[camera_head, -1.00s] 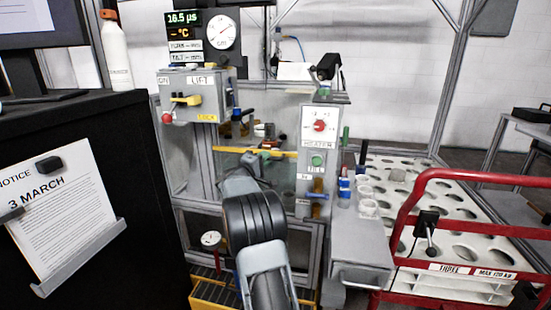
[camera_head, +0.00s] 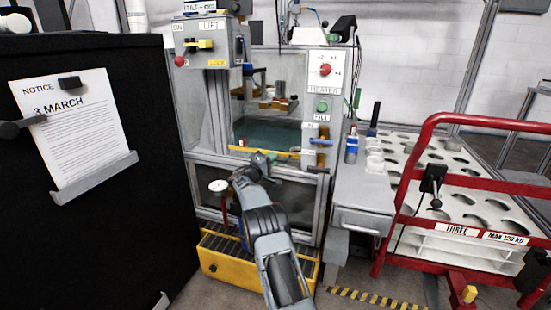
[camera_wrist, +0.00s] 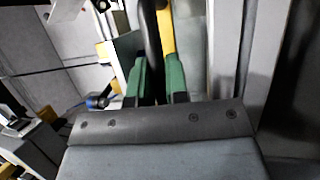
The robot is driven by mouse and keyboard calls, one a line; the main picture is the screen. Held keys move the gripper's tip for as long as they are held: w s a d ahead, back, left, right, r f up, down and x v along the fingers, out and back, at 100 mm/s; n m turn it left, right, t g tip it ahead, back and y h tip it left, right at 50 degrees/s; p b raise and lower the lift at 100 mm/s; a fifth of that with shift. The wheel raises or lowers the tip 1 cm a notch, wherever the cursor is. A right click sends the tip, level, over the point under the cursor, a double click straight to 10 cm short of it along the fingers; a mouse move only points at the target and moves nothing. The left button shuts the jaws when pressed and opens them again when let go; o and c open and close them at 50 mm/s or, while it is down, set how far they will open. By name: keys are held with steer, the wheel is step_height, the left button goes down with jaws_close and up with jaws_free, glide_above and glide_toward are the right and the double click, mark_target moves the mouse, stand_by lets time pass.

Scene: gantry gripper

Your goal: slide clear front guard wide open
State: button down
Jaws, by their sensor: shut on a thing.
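The clear front guard is hard to tell from the opening it runs in. Its yellow handle bar (camera_head: 283,154) lies across the low front of the machine frame, level with the bottom of the window. Above the bar, the inside shows, with a teal floor (camera_head: 270,132). My gripper (camera_head: 262,160) is at the bar, left of its middle. The clear pane itself is not distinct.
The grey LIFT box (camera_head: 208,45) is at upper left, the HEATER panel (camera_head: 325,90) right of the window. A round gauge (camera_head: 218,186) and yellow step (camera_head: 225,272) are below. A grey drawer unit (camera_head: 362,205) and red-railed cart (camera_head: 470,119) stand right; a black cabinet (camera_head: 150,150) stands left.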

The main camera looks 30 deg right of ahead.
steer(key=shift+f, duration=0.1)
steer(key=c, duration=1.1)
jaws_free()
steer(key=shift+c, duration=0.2)
steer(key=p+v, duration=0.3)
steer(key=v, duration=1)
steer(key=shift+s+a, duration=0.1)
steer(key=shift+a, duration=0.35)
steer(key=shift+p, duration=0.3)
steer(key=s+a+r+m+g+y+p, duration=0.15)
steer(key=s+r+y+p, duration=0.25)
steer(key=s+r+p, duration=0.55)
steer(key=s+a+r+g+y+p, duration=0.25)
steer(key=s+r+p, duration=0.35)
steer(key=r, duration=0.6)
steer(key=s+a+r+t+y+p, duration=0.2)
steer(key=s+a+r+y+p, duration=1.1)
steer(key=s+p, duration=0.7)
steer(key=s+a+r, duration=0.1)
steer(key=a+r, duration=0.2)
steer(key=r, duration=0.1)
steer(key=shift+a+r+p, duration=0.2)
steer(key=shift+a+p, duration=0.05)
steer(key=shift+p, duration=0.05)
